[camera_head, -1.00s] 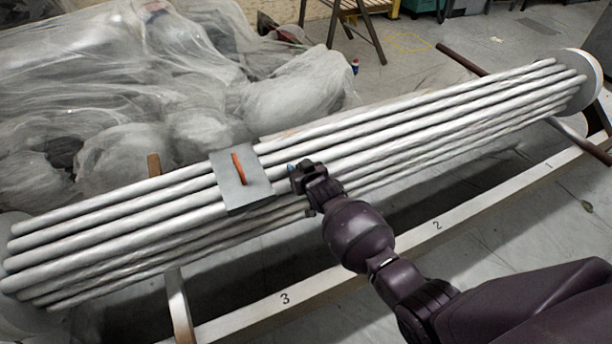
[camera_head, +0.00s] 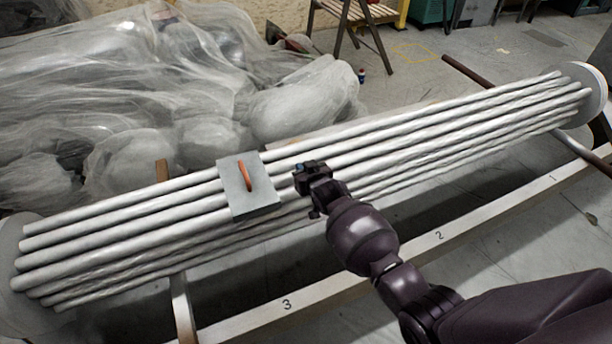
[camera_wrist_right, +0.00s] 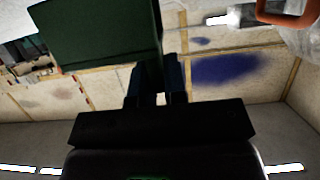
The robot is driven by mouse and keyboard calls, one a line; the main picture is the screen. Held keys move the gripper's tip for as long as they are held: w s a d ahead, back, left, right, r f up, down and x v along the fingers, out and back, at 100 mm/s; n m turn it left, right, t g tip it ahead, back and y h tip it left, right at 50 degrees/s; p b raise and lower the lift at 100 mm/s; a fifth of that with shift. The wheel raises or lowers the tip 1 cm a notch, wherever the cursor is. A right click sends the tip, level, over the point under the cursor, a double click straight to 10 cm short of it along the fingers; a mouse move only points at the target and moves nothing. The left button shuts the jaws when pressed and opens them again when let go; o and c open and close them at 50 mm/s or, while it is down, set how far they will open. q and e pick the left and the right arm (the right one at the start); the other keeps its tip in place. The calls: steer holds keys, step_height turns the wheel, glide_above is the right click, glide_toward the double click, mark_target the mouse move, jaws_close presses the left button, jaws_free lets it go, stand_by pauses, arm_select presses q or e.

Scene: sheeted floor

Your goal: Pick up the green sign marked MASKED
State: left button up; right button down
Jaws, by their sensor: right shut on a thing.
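A dark green panel (camera_wrist_right: 95,35), which looks like the green sign, fills the upper left of the right wrist view. No marking can be read on it. My right gripper (camera_wrist_right: 155,85) is shut on its lower right edge, with both fingers close together there. My left gripper is out of view.
Plastic-sheeted heaps (camera_head: 110,90) lie behind. A white numbered beam (camera_head: 380,265) runs in front. Open floor (camera_head: 480,65) shows at the back right.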

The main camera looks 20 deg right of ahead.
arm_select(q)
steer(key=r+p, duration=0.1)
steer(key=p, duration=0.1)
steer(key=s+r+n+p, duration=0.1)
steer(key=p, duration=0.2)
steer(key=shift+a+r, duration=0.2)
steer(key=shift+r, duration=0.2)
arm_select(e)
step_height(320, 180, up, 17)
